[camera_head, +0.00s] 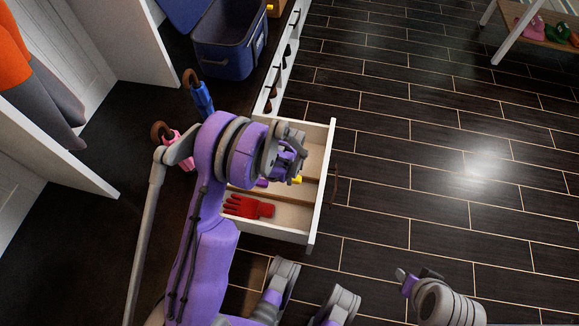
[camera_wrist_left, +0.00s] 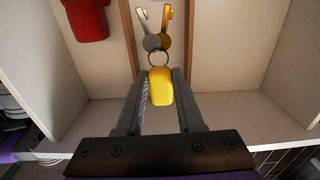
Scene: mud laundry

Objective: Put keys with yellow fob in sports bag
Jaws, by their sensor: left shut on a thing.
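The keys with the yellow fob show in the left wrist view, with the yellow fob (camera_wrist_left: 160,88) between the two fingers and a silver key and a gold key (camera_wrist_left: 167,22) hanging off a ring beyond the fingertips. My left gripper (camera_wrist_left: 160,100) is shut on the fob. In the head view my left gripper (camera_head: 292,168) is over the open drawer (camera_head: 312,160), with a bit of yellow (camera_head: 297,180) at its tip. A blue open-topped bag-like container (camera_head: 228,45) stands at the top; I cannot tell if it is the sports bag. Part of my right arm shows at the bottom right.
A red glove (camera_head: 248,206) lies in the drawer's near compartment, beside a wooden divider. Pink and blue umbrellas (camera_head: 203,98) stand left of the drawer. A bench (camera_head: 545,38) with shoes is at the top right. The dark floor (camera_head: 420,170) on the right is clear.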

